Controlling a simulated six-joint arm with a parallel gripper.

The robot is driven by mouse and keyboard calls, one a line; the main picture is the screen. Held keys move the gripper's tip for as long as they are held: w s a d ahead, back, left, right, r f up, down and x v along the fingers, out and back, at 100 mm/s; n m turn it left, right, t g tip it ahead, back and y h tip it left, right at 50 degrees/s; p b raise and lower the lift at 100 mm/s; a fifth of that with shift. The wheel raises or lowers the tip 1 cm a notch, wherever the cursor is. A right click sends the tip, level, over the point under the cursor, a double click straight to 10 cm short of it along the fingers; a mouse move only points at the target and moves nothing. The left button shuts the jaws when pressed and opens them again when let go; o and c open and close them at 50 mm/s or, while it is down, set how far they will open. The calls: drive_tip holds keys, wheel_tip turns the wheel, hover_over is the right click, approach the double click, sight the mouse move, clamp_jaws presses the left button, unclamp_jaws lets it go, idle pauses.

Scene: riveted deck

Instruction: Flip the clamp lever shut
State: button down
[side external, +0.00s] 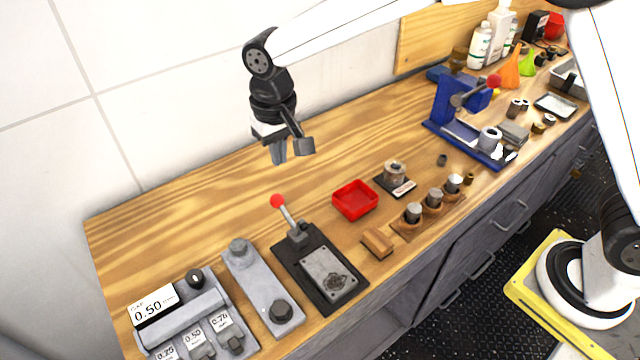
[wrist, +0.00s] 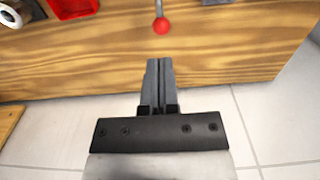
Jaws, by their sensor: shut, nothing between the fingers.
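The clamp lever (side external: 284,211) is a short metal rod with a red ball knob, standing tilted up from a black clamp base (side external: 318,262) that has a grey plate on it. In the wrist view the red knob (wrist: 162,26) shows near the top centre, with part of the rod above it. My gripper (side external: 279,158) hangs above the bench, above and behind the lever, apart from it. Its fingers (wrist: 158,62) are together and empty, pointing towards the knob in the wrist view.
A red tray (side external: 355,199) stands right of the clamp. A grey bar with bolts (side external: 262,287) and a labelled gauge block set (side external: 185,318) lie to its left. A blue press (side external: 466,115) with another red-knobbed lever stands farther right. The bench (side external: 190,221) behind the clamp is bare.

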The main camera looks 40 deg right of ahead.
sight(305, 226)
wheel_tip(305, 226, down, 10)
drive_tip(key=shift+r, duration=0.2)
drive_tip(key=shift+s+f, duration=0.25)
drive_tip(key=shift+s, duration=0.7)
drive_tip(key=shift+s+f, duration=0.2)
drive_tip(key=shift+s, duration=0.7)
drive_tip(key=shift+s, duration=0.7)
drive_tip(key=shift+s+f, duration=0.1)
drive_tip(key=shift+s, duration=0.35)
drive_tip(key=shift+s+f+t, duration=0.15)
drive_tip(key=shift+s+t, duration=0.4)
drive_tip(key=shift+t, duration=0.25)
drive_tip(key=shift+s+f, duration=0.35)
drive_tip(key=shift+s, duration=0.35)
drive_tip(key=shift+s+f, duration=1.05)
drive_tip(key=shift+s, duration=0.05)
drive_tip(key=shift+s+f, duration=0.3)
drive_tip(key=shift+f, duration=0.25)
drive_tip(key=shift+s+f, duration=0.25)
drive_tip(key=shift+f, duration=0.3)
